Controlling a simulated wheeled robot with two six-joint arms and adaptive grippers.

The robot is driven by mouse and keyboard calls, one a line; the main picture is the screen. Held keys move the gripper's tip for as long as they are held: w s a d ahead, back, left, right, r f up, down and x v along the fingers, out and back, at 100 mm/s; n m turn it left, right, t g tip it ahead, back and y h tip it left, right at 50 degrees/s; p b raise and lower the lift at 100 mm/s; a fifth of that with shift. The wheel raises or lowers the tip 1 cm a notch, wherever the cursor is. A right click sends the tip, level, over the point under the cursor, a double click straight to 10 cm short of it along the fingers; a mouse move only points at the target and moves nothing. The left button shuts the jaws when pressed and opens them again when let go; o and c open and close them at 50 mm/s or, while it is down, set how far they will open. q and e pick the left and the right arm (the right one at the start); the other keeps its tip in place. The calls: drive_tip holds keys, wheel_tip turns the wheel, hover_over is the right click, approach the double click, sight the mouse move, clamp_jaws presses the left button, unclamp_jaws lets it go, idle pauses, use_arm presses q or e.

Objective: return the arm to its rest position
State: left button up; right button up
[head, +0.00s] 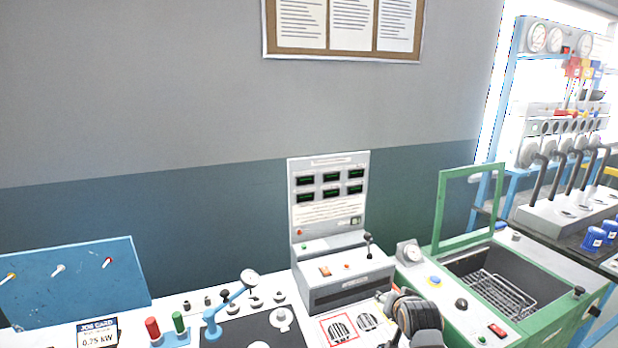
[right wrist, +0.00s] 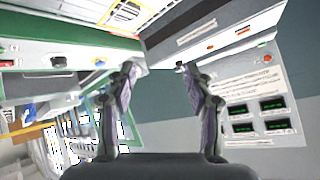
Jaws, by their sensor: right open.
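My right gripper (right wrist: 157,72) shows in the right wrist view with its two dark fingers spread wide and nothing between them. In the head view my right arm's dark wrist and gripper (head: 415,316) show at the bottom, in front of the gap between the grey console and the green-edged unit; the fingertips cannot be made out there. My left gripper and arm are not in the head view.
A grey console (head: 345,283) with an upright display panel (head: 329,195) stands mid-bench. Right of it is a green-framed unit (head: 440,215) with a wire basket (head: 492,296). A blue pegboard (head: 75,285) and a job card (head: 97,333) are at left. Air above the bench is clear.

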drive_tip(key=s+d+f+n+g, duration=0.1)
drive_tip(key=s+f+n+g, duration=0.3)
drive_tip(key=s, duration=1.2)
drive_tip(key=s+d+f+n+g, duration=0.15)
drive_tip(key=s+f, duration=0.45)
drive_tip(key=s, duration=1.1)
drive_tip(key=s+d+f+g, duration=0.1)
drive_tip(key=s+f, duration=0.1)
drive_tip(key=f, duration=1.3)
drive_tip(key=s+d+f+g, duration=0.1)
drive_tip(key=s+d+f, duration=0.1)
drive_tip(key=f, duration=1.2)
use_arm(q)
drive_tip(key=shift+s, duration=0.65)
use_arm(e)
drive_tip(key=s+f+g, duration=0.1)
drive_tip(key=s+f, duration=1.3)
drive_tip(key=s, duration=0.2)
drive_tip(key=shift+s+d, duration=0.15)
drive_tip(key=shift+s, duration=0.2)
